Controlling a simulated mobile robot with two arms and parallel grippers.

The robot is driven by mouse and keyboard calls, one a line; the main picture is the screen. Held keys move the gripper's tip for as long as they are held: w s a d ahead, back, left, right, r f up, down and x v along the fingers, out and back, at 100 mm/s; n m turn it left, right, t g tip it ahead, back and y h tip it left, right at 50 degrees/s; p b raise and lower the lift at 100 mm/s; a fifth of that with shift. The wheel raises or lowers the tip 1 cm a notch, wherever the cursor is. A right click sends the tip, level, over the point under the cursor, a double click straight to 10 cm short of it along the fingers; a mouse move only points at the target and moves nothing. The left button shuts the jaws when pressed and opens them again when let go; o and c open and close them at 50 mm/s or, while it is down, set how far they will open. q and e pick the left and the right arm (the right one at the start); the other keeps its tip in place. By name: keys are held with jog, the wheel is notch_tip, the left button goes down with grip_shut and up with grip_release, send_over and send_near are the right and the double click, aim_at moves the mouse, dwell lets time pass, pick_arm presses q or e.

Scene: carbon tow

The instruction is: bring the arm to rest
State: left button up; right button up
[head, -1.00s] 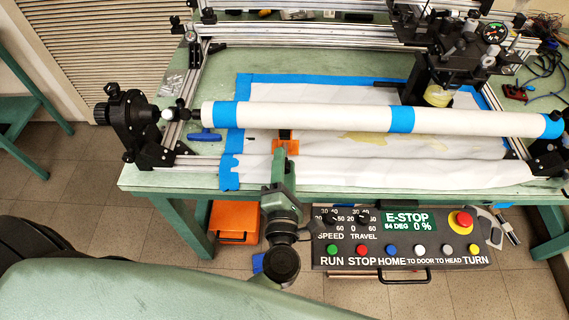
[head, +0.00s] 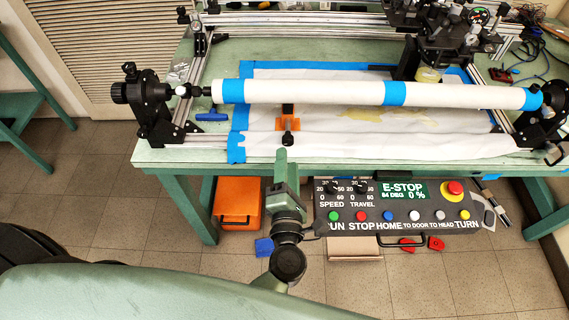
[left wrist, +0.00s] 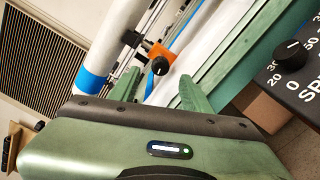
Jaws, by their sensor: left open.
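My left arm comes up at the bottom middle of the head view. Its green gripper (head: 283,156) is at the table's front edge, just in front of an orange piece with a black knob (head: 289,124). In the left wrist view the two green fingers (left wrist: 158,92) stand wide apart with nothing between their tips. The orange piece (left wrist: 158,52) and its knob show beyond the fingers there, clear of them. My right gripper is in neither view.
A white tube with blue bands (head: 310,93) spans the green table (head: 185,154) above a white sheet taped in blue. A control panel (head: 400,207) with dials, buttons and a red E-stop hangs below the front edge, right of my gripper. An orange box (head: 238,200) is under the table.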

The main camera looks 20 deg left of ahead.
pick_arm(q)
jog(key=d+r+m+t+h, duration=0.1)
jog(key=d+r+m+h, duration=0.4)
jog(key=m+h, duration=0.5)
jog(key=s+d+f+m+g+h, duration=0.25)
jog(key=s+f+m+g, duration=0.4)
jog(key=m, duration=0.55)
jog(key=s+a+f+m+g+y, duration=0.3)
jog(key=s+a+g+y, duration=0.1)
jog(key=s+a, duration=0.35)
jog(key=s+a+f+m+g+y, duration=0.35)
jog(key=s+a, duration=0.25)
jog(key=a, duration=0.3)
notch_tip(320, 180, down, 28)
jog(key=s+g, duration=0.2)
jog(key=s+a+f+g, duration=0.1)
jog(key=s+a+f, duration=0.2)
jog(key=s+f, duration=1.2)
jog(key=shift+s, duration=0.55)
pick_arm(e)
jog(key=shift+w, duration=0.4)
